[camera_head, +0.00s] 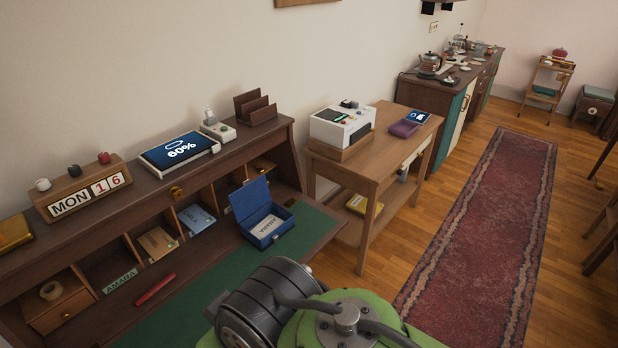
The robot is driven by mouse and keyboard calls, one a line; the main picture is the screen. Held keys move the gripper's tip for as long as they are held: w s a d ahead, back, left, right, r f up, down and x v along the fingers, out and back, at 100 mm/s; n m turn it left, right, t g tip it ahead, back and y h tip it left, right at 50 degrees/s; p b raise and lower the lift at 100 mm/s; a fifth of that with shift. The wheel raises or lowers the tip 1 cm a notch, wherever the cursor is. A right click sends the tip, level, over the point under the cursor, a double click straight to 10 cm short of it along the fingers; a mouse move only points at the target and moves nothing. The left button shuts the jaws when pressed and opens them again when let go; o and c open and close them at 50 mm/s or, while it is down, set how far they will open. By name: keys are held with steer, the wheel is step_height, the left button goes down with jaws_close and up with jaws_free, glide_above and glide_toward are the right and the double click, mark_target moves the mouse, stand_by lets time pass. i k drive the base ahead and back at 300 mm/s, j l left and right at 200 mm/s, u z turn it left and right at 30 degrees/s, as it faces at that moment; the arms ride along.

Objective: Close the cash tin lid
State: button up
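The cash tin appears to be the blue box (267,229) on the green writing surface of the desk, near its right end. Its blue lid (250,198) is open and stands up, leaning back at the rear. A white card with dark lettering (266,226) shows inside the tin. My gripper is not in view. Only green and dark grey parts of my own body show at the bottom, in front of the desk, apart from the tin.
The desk's green surface (208,292) is mostly clear, with a red pen-like item (155,289) at left. Pigeonholes with envelopes (196,219) stand behind. A wooden side table (388,152) holds a white machine (342,124). A red rug (485,235) lies on open floor at right.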

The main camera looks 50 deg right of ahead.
mark_target(253, 195)
steer(key=k+z, duration=0.1)
steer(key=z, duration=1.05)
steer(key=i+l+u, duration=0.2)
steer(key=u, duration=0.25)
steer(key=i+l+u, duration=0.15)
steer(key=u, duration=0.3)
steer(key=i+l+u, duration=0.1)
steer(key=l+u, duration=0.55)
steer(key=u, duration=0.25)
steer(key=l+u, duration=0.7)
steer(key=u, duration=0.2)
steer(key=k+l+u, duration=0.1)
steer(key=l+u, duration=0.2)
steer(key=u, duration=0.15)
